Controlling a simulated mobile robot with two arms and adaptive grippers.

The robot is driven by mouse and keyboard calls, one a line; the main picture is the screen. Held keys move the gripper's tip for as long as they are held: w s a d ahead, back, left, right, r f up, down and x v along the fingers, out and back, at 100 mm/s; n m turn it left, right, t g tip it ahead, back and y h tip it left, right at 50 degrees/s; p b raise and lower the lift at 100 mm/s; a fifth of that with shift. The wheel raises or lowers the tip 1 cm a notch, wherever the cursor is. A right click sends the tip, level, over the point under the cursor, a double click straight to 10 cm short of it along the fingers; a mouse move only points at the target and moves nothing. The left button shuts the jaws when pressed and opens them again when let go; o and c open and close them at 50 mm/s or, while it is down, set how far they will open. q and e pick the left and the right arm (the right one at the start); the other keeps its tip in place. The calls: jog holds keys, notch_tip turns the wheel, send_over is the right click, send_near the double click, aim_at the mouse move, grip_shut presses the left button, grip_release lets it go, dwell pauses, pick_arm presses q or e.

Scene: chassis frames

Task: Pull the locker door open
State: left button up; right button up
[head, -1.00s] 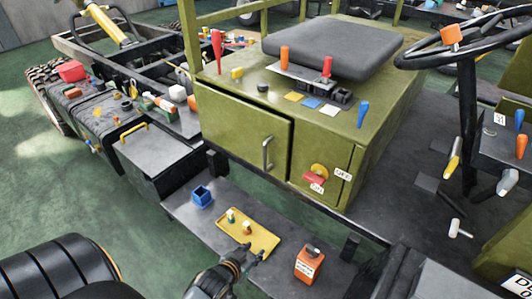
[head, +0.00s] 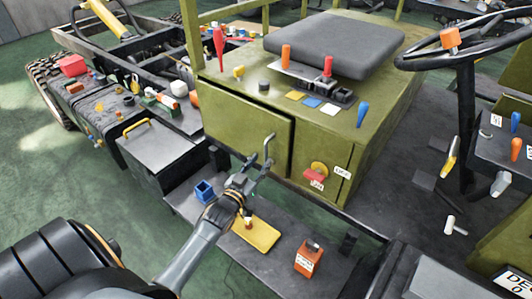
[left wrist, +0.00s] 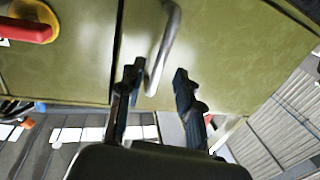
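The locker door (head: 238,118) is an olive-green panel on the front of the box under the seat. A dark gap runs along its right edge. Its upright metal handle (head: 268,147) is near that edge; it also shows in the left wrist view (left wrist: 166,45). My left gripper (head: 257,160) is in front of the door at the handle. In the left wrist view the two dark fingers (left wrist: 157,74) are apart, with the lower end of the handle between them. I see no clear finger contact with the handle. My right gripper is not in view.
A red and yellow switch (head: 317,174) sits on the panel right of the door. Below are a blue cup (head: 204,191), a yellow tray (head: 262,238) and an orange canister (head: 308,258). A dark box (head: 155,150) with a yellow handle stands to the left.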

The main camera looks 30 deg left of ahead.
aim_at(265, 156)
pick_arm(q)
jog(key=shift+w+a, duration=0.15)
jog(key=shift+w, duration=1)
jog(key=shift+w+a, duration=0.1)
jog(key=shift+w, duration=1.05)
grip_shut()
